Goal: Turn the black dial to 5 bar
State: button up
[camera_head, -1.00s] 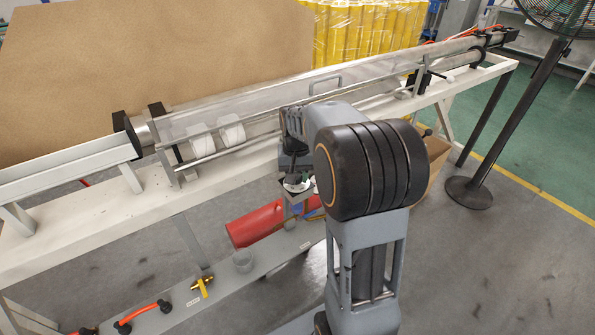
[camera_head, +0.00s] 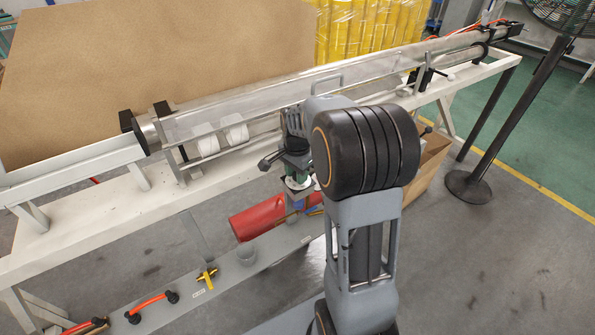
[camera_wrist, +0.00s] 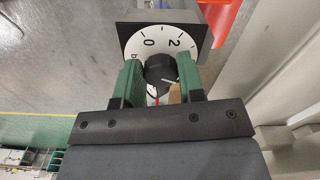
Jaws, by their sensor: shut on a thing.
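The black dial (camera_wrist: 160,70) sits in the middle of a round white face (camera_wrist: 140,42) on a dark square plate. The marks 0 and 2 can be read; the 5 mark is hidden. A light pointer line on the dial's lower right runs toward the right finger. My gripper (camera_wrist: 160,80) has its two green fingers on either side of the dial and is shut on it. In the head view my gripper (camera_head: 298,182) is down over the small white-faced unit, and the dial is hidden there.
A red cylinder (camera_head: 257,221) lies behind the unit. A white frame with a long clear tube (camera_head: 290,95) runs above. A yellow valve (camera_head: 207,278) and orange hose (camera_head: 150,302) lie on the lower shelf. A cardboard box (camera_head: 433,155) stands right.

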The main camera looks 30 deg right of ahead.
jog(key=shift+m, duration=0.7)
jog(key=o, duration=0.9)
notch_tip(320, 180, up, 14)
jog(key=shift+f+p, duration=0.1)
jog(key=shift+p, duration=0.85)
